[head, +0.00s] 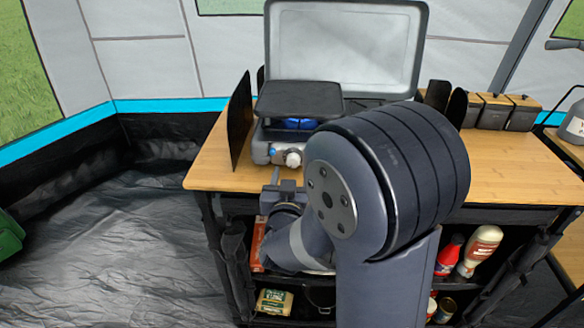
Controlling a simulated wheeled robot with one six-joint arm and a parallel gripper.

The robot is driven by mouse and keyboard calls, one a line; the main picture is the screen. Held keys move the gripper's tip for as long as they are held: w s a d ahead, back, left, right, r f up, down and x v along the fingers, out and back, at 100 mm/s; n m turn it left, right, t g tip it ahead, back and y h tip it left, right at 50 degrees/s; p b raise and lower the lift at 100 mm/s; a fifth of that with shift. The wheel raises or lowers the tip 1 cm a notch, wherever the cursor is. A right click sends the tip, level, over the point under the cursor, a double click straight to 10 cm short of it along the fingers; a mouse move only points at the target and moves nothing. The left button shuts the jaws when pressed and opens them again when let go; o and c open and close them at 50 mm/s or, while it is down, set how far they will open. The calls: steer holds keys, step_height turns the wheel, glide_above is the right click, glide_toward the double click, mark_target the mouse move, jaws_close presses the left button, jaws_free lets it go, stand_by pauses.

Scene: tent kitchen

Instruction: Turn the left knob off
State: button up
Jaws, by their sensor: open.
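The left knob (293,158) is a round white knob on the front of the grey camping stove (260,150). A blue flame (297,123) shows under the dark griddle plate (300,98) on the stove's left side. My gripper (283,178) is open, just in front of and slightly below the knob; I cannot tell whether it touches it. Its fingers are small and partly unclear here. My arm hides the right part of the stove front, and no right knob shows.
The stove stands on a wooden table (215,163) with its lid (345,45) raised. A dark wind panel (240,120) stands at its left. Canisters (490,110) stand at the right. Bottles (480,249) and packages (273,302) fill the shelf below.

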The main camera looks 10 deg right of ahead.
steer(key=shift+x, duration=1.7)
steer(key=c, duration=1)
steer(key=shift+o, duration=0.2)
